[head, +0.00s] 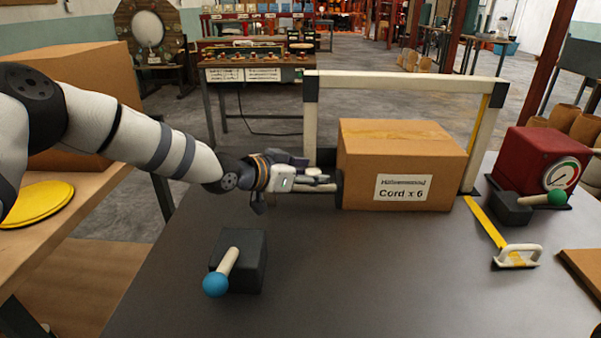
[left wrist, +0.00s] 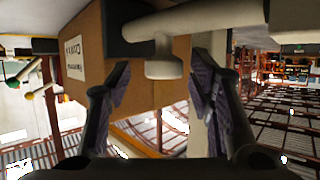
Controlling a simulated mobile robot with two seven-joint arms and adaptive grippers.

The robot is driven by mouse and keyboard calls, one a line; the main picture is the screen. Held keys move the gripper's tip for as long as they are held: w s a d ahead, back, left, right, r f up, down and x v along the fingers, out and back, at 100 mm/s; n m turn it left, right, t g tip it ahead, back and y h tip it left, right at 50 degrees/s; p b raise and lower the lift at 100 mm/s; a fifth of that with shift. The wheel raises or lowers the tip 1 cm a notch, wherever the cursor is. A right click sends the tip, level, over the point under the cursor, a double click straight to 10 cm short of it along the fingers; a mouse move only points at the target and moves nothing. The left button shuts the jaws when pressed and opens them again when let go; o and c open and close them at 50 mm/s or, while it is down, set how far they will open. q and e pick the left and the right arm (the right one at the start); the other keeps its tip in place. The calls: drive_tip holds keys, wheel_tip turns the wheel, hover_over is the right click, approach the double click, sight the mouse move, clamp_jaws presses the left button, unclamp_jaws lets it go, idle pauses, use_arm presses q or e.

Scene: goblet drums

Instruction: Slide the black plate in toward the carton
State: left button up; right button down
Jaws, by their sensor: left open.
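The brown carton (head: 405,165), labelled "Cord x 6", stands on the dark table inside a cream frame. The black plate (head: 339,190) is upright at the carton's left side, mostly hidden by my gripper; it also shows in the left wrist view (left wrist: 122,38). I cannot tell whether it touches the carton. A cream rod with a short knob (left wrist: 164,62) runs by the plate. My left gripper (head: 320,182) is at the plate's left. In the left wrist view its fingers (left wrist: 163,88) are open, with the knob showing between them. My right gripper is not in view.
A black block with a blue-knobbed lever (head: 240,262) stands at front left. A red gauge box (head: 540,160), a green-knobbed lever (head: 525,203) and a yellow strap with a white handle (head: 517,256) are at right. The front middle of the table is clear.

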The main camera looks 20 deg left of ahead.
use_arm(q)
drive_tip(key=v, duration=1.1)
